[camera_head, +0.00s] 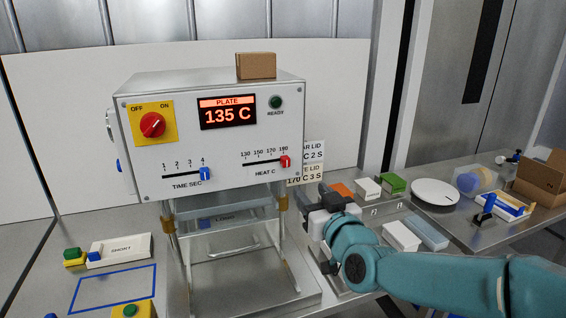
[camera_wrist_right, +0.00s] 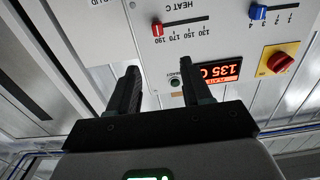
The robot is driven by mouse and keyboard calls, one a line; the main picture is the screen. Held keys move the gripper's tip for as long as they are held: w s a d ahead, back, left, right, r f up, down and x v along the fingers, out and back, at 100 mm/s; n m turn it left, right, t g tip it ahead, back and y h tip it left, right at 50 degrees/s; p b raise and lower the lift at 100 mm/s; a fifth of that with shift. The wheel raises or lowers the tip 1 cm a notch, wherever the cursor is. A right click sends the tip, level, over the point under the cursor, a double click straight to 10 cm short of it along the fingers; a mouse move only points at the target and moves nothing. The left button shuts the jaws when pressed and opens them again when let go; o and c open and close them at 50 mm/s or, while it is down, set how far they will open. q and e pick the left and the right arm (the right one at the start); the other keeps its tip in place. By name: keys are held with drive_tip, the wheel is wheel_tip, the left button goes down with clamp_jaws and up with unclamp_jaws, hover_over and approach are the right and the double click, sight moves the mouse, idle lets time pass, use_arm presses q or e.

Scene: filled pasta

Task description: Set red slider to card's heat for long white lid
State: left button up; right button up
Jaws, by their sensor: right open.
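The red slider (camera_head: 285,161) sits at the right, 190 end of the HEAT C scale on the grey machine's front panel (camera_head: 220,165). It also shows in the right wrist view (camera_wrist_right: 157,29). The card (camera_head: 306,172) is partly hidden behind the machine; its lower line ends in "TE LID" and "170 C 3 S", its upper line in "AR LID" and "C 2 S". My right gripper (camera_head: 312,197) is open and empty, below and right of the slider, apart from it. In the right wrist view its two fingers (camera_wrist_right: 160,80) point toward the panel. My left gripper is out of view.
The display (camera_head: 228,112) reads PLATE 135 C. The blue slider (camera_head: 206,173) is at 4 on TIME SEC. A red knob (camera_head: 152,125) is upper left. A cardboard box (camera_head: 256,66) sits on top. A white tray (camera_head: 120,250) marked SHORT lies left; several boxes and a white plate (camera_head: 435,192) lie right.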

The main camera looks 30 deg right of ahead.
sight(287, 162)
drive_tip(key=p+x, duration=0.2)
drive_tip(key=x, duration=0.3)
drive_tip(key=p+x, duration=0.2)
drive_tip(key=x, duration=0.4)
drive_tip(key=p+x, duration=0.2)
drive_tip(key=x, duration=0.3)
drive_tip(key=shift+w+d, duration=0.1)
drive_tip(key=shift+d, duration=0.25)
drive_tip(key=shift+f, duration=0.1)
clamp_jaws()
